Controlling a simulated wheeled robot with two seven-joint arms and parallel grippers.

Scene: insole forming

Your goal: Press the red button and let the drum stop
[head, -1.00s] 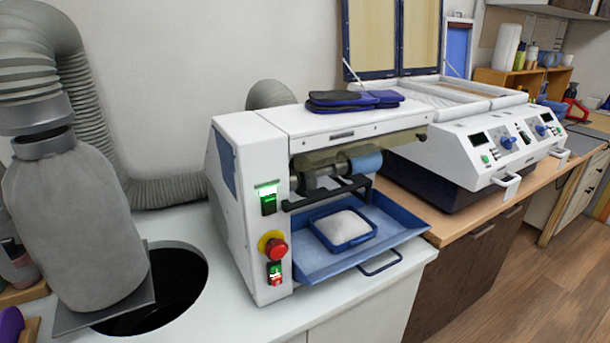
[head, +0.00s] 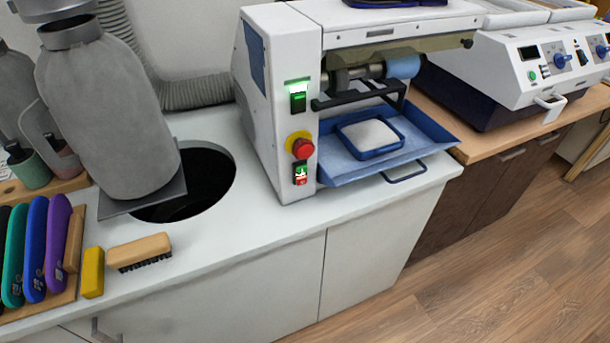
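The red button (head: 302,148) is a round red mushroom knob on a yellow collar. It sits on the narrow front panel of the white grinding machine (head: 283,120). Above it is a green-lit switch (head: 298,96), and below it a small red and green switch (head: 301,174). The drum (head: 374,72) is a grey and light-blue roller across the machine's opening; I cannot tell from the picture whether it turns. Neither of my grippers is in view.
A blue tray (head: 336,170) juts out below the drum and holds a small blue dish of white material. A grey dust bag (head: 105,115) stands beside a round hole at the left. A brush (head: 140,251) and yellow block (head: 93,272) lie at the front left. The counter before the machine is clear.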

